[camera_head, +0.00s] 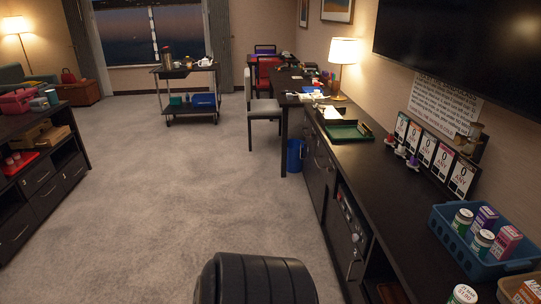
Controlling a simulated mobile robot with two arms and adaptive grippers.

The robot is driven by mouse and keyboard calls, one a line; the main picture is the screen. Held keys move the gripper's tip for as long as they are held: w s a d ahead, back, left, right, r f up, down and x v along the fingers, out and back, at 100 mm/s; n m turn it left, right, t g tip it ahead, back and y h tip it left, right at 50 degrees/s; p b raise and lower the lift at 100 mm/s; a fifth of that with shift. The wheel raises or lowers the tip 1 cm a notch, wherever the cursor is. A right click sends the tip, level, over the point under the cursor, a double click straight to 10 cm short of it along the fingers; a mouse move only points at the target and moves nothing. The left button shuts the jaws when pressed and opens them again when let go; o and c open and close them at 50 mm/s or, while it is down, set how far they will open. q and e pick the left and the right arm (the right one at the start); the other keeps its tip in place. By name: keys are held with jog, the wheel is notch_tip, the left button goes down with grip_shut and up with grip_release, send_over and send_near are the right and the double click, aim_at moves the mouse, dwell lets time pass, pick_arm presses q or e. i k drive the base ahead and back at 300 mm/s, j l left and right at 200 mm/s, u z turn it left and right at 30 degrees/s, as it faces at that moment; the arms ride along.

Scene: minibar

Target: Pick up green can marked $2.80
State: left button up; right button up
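Several cans with green and white labels show at the lower right. One can (462,221) and a second can (482,244) stand in a blue basket (447,238) on the long dark counter. A third can (464,294) stands in front of the basket, cut off by the bottom edge of the picture. The prices on the cans are too small for me to read, so I cannot tell which is marked $2.80. Neither of my grippers is in view.
Purple and pink cartons (507,241) share the basket. Price cards (441,160) stand along the counter (390,213), with a green tray (347,132) farther back. A dark shelf unit (55,170) stands left. The carpet (180,190) between is clear.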

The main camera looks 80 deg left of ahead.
aim_at(462, 222)
jog(key=u, duration=1.25)
jog(key=i+j, duration=0.15)
jog(key=j, duration=0.15)
jog(key=i+j+z, duration=0.1)
jog(key=j, duration=0.2)
jog(key=i+j, duration=0.15)
jog(key=j, duration=0.15)
jog(key=z, duration=0.05)
